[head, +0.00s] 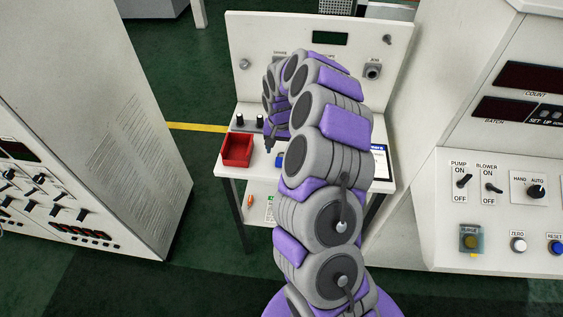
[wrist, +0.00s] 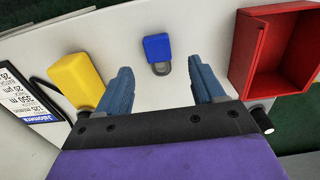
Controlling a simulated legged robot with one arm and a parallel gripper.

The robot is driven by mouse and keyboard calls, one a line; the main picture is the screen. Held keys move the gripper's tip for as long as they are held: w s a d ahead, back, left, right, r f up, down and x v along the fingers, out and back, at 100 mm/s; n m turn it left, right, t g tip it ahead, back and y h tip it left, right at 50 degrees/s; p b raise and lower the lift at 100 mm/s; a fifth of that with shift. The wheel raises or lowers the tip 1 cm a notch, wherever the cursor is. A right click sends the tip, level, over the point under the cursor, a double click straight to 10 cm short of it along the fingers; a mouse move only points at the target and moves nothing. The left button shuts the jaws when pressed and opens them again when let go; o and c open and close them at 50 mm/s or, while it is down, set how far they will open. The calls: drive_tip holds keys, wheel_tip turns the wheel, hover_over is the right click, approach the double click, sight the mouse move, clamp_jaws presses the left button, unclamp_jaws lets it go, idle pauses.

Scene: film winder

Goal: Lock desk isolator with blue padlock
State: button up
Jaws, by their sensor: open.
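The blue padlock (wrist: 156,47) lies on the white desk top in the wrist view, its grey shackle toward my gripper. A small blue patch beside my arm in the head view (head: 281,160) looks like the same padlock. My gripper (wrist: 160,66) is open and empty, its two blue-grey fingers spread on either side of the padlock's line, with the padlock just beyond the tips. In the head view my gripper (head: 269,146) points down over the desk. I cannot tell which fitting on the desk's upright panel (head: 262,40) is the isolator; my arm hides part of the panel.
A red open tray (wrist: 243,50) stands right of the padlock; it also shows in the head view (head: 237,149). A yellow block-like thing (wrist: 77,79), perhaps another padlock, is left, near a framed label card (wrist: 30,100). Control cabinets stand left (head: 130,130) and right (head: 480,150).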

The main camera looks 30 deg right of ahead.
sight(282, 159)
drive_tip(key=f, duration=0.1)
drive_tip(key=a+f+b, duration=0.1)
drive_tip(key=f, duration=0.1)
drive_tip(key=shift+s, duration=0.2)
drive_tip(key=shift+d+f, duration=0.7)
drive_tip(key=shift+f, duration=0.3)
drive_tip(key=shift+d, duration=0.35)
drive_tip(key=shift+a, duration=0.95)
drive_tip(key=c, duration=0.5)
drive_tip(key=shift+c, duration=0.7)
drive_tip(key=shift+d, duration=0.7)
drive_tip(key=c, duration=0.5)
drive_tip(key=shift+a, duration=0.1)
